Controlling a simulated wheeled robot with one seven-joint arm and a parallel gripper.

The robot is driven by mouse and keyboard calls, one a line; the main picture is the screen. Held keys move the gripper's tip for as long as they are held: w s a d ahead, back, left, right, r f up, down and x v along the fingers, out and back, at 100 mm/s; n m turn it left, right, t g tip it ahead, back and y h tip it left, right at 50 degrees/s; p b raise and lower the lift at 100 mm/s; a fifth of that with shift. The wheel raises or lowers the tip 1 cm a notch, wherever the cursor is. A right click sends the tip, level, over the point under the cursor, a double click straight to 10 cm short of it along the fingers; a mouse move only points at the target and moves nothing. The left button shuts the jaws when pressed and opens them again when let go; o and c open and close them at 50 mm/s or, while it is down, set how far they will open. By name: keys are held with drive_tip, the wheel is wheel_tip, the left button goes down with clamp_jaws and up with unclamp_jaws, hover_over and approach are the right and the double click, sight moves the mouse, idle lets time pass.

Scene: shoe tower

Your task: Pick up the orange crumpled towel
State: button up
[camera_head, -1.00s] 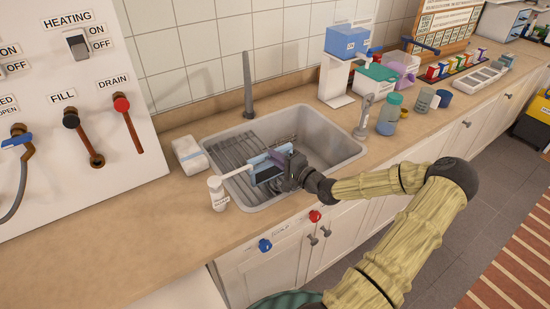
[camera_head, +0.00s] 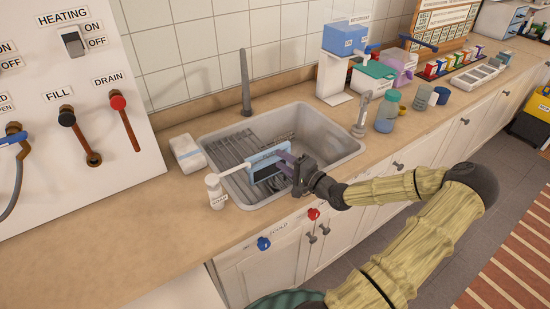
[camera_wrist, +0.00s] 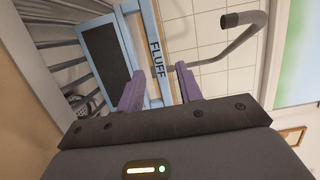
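I see no orange crumpled towel in either view. My gripper (camera_head: 285,158) is over the front right of the sink (camera_head: 334,160). A blue-framed panel with a dark face (camera_head: 270,171) is right by its fingertips, over the sink. In the wrist view the panel is marked FLUFF (camera_wrist: 157,55), and its blue edge lies between my two purple fingers (camera_wrist: 160,75). The fingers stand apart, with a visible gap on the right finger's side. Whether the left finger touches the frame is unclear.
The counter's left front (camera_head: 120,225) is clear.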

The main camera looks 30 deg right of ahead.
drive_tip(key=v, duration=0.8)
drive_tip(key=shift+r+b, duration=0.1)
drive_tip(key=shift+b, duration=0.2)
drive_tip(key=shift+w, duration=0.15)
